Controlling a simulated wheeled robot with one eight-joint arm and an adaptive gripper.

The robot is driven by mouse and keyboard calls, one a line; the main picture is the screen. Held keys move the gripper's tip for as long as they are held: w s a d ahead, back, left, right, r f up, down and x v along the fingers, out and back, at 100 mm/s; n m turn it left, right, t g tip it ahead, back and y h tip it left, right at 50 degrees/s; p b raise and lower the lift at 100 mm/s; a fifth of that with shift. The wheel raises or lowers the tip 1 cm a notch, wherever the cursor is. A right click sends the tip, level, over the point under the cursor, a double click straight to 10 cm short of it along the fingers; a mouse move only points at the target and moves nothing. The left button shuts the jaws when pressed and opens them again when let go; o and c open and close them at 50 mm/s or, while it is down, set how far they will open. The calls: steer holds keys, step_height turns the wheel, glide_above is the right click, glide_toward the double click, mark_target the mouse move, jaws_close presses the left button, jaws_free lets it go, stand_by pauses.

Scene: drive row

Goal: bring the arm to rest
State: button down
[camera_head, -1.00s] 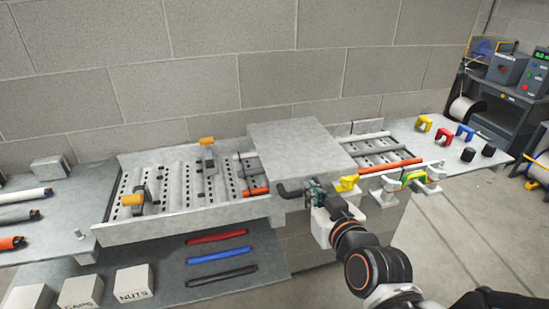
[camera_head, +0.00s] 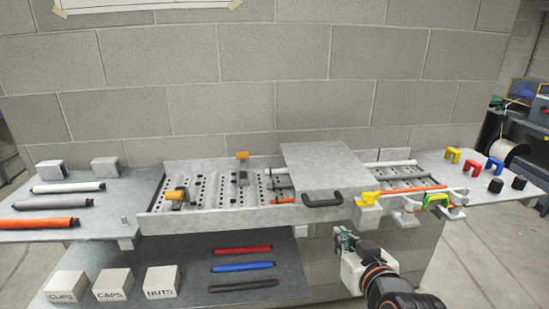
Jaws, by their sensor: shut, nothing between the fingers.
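My gripper (camera_head: 343,240) is shut and empty at the lower right of the middle, in front of the bench. My arm (camera_head: 385,285) reaches up to it from the bottom right edge. The gripper shows just below the black handle (camera_head: 323,200) of the grey box-shaped cover (camera_head: 325,165). A visible gap in the picture separates the gripper from the handle. Part of the bench's front lies hidden behind the gripper and arm.
A perforated tray (camera_head: 210,188) with orange-topped clamps lies left of the cover. Rods (camera_head: 65,187) lie on the left shelf. Boxes marked CLIPS, CAPS and NUTS (camera_head: 162,281) stand on the lower shelf. A yellow piece (camera_head: 368,198) and several coloured clips (camera_head: 452,155) are at right.

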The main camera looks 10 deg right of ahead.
steer(key=s+a+f+g+b, duration=0.1)
steer(key=s+f+g+b, duration=0.1)
steer(key=s+g, duration=0.5)
steer(key=s+f, duration=0.1)
steer(key=s, duration=0.1)
steer(key=shift+s+b, duration=0.3)
steer(key=c, duration=2.3)
jaws_free()
steer(key=shift+f, duration=0.15)
